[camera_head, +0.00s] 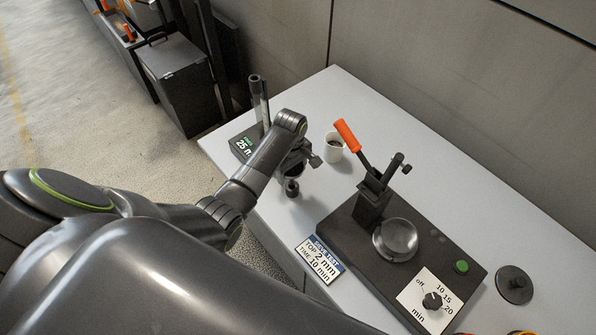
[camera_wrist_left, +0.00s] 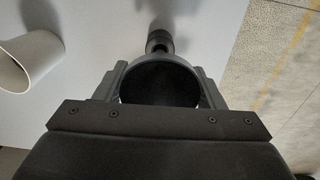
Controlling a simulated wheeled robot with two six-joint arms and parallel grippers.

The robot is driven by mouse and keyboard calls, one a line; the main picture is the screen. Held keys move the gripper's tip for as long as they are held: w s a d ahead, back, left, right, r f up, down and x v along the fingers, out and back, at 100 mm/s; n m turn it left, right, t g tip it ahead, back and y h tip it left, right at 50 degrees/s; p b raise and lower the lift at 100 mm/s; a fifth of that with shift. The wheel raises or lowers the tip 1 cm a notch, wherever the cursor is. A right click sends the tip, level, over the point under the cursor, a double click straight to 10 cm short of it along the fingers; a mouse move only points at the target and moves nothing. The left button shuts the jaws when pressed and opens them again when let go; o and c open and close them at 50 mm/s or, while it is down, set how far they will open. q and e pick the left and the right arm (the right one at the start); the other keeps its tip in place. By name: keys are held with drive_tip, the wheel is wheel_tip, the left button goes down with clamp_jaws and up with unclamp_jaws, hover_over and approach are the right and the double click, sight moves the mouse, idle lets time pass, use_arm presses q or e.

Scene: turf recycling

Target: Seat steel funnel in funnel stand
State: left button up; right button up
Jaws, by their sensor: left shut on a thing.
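My left gripper (camera_head: 297,158) is above the left part of the table, in front of the white cup. In the left wrist view its fingers (camera_wrist_left: 160,92) are shut around a round, dark-mouthed piece with a grey rim, which looks like the steel funnel (camera_wrist_left: 160,84). In the head view the gripper mostly hides it. A black base with a green-and-white "25" label (camera_head: 242,146) and upright posts (camera_head: 260,100), which looks like the funnel stand, stands at the table's left edge, left of the gripper. The held piece is apart from it. My right gripper is out of view.
A black device with an orange lever (camera_head: 347,136) and steel dish (camera_head: 396,240) fills the right. A dark disc (camera_head: 514,285) lies further right. The table's back is clear.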

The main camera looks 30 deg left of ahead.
sight(292, 184)
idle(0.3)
use_arm(q)
drive_tip(key=shift+p, duration=0.5)
drive_tip(key=shift+p, duration=0.45)
idle(0.8)
drive_tip(key=shift+f+b, duration=1.6)
drive_tip(key=shift+f, duration=1)
drive_tip(key=o, duration=1.1)
drive_tip(key=shift+r, duration=0.1)
wheel_tip(292, 184, up, 14)
drive_tip(key=shift+r+b, duration=0.2)
drive_tip(key=shift+b, duration=0.55)
drive_tip(key=shift+r+p, duration=0.75)
drive_tip(key=shift+p, duration=0.1)
drive_tip(key=shift+r+p, duration=0.75)
